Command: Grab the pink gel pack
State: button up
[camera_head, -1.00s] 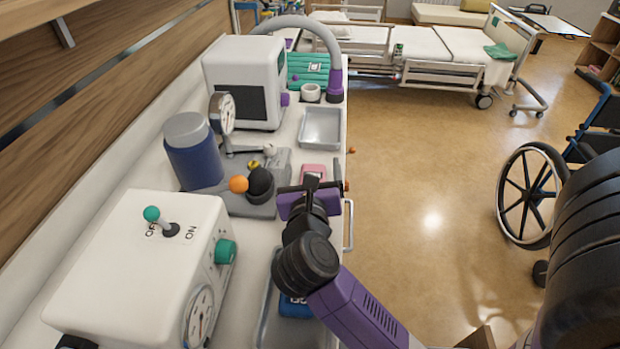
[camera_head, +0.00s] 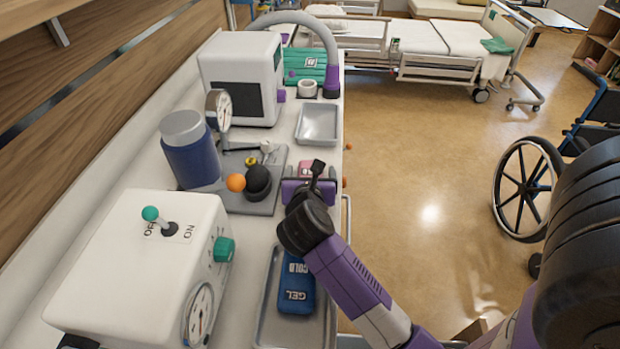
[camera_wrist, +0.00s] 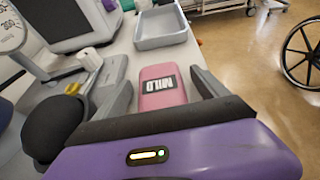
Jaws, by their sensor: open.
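The pink gel pack (camera_wrist: 163,97) has a dark and white label that seems to read MILD. In the wrist view it lies on the white counter, framed between the two fingers. In the head view it is partly hidden behind my gripper, with a pink edge (camera_head: 306,166) showing. My gripper (camera_wrist: 160,80) is open and empty, with one finger on each side of the pack in the picture. I cannot tell how high it is above the counter. The gripper also shows in the head view (camera_head: 312,178).
A blue gel pack (camera_head: 297,283) lies in a grey tray (camera_head: 267,325) nearer me. An empty grey tray (camera_head: 318,123) lies beyond. Left stand a grey base with a black knob (camera_head: 257,181), a blue canister (camera_head: 191,152) and a white dial box (camera_head: 130,262).

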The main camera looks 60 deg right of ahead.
jog(key=c, duration=1.7)
jog(key=shift+o, duration=0.2)
jog(key=shift+r, duration=0.15)
